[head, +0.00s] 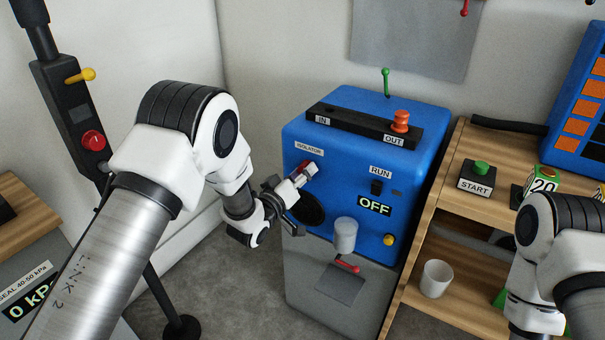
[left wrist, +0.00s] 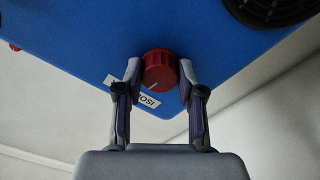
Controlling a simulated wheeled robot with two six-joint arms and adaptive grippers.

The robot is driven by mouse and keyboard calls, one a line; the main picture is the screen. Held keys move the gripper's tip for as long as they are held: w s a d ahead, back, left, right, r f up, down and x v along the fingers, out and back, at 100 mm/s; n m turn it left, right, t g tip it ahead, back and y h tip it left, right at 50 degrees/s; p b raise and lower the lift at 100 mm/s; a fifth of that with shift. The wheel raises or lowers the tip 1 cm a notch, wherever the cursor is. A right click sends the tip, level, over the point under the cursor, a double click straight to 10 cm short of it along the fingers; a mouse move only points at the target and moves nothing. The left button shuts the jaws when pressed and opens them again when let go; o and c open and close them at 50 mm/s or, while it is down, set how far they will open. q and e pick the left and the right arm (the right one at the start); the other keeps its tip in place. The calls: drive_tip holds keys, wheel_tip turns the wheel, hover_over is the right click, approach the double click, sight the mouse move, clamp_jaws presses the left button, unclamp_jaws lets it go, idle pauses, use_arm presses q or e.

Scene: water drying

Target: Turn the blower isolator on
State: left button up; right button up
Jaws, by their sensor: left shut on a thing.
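The isolator is a red round knob with a pale pointer line (left wrist: 159,72) on the blue blower's front face, beside its ISOLATOR label (head: 309,149). In the left wrist view the knob sits between my left fingers. My left gripper (head: 306,175) is shut on it, and in the head view the fingers partly hide it. The blue blower cabinet (head: 345,125) has a RUN label (head: 380,171) and a display reading OFF (head: 374,205). My right arm shows at the lower right, but its gripper is out of view.
A dark round grille (head: 308,208) lies just below the knob. A grey cylinder (head: 345,234) and a yellow knob (head: 389,240) are on the blower's lower front. A wooden shelf with a START box (head: 476,177) stands to the right. A black stand (head: 75,110) stands left.

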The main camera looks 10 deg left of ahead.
use_arm(q)
drive_tip(key=shift+m+b, duration=1.45)
drive_tip(key=shift+m, duration=6.65)
drive_tip(key=o, duration=1.1)
drive_tip(key=shift+o, duration=0.2)
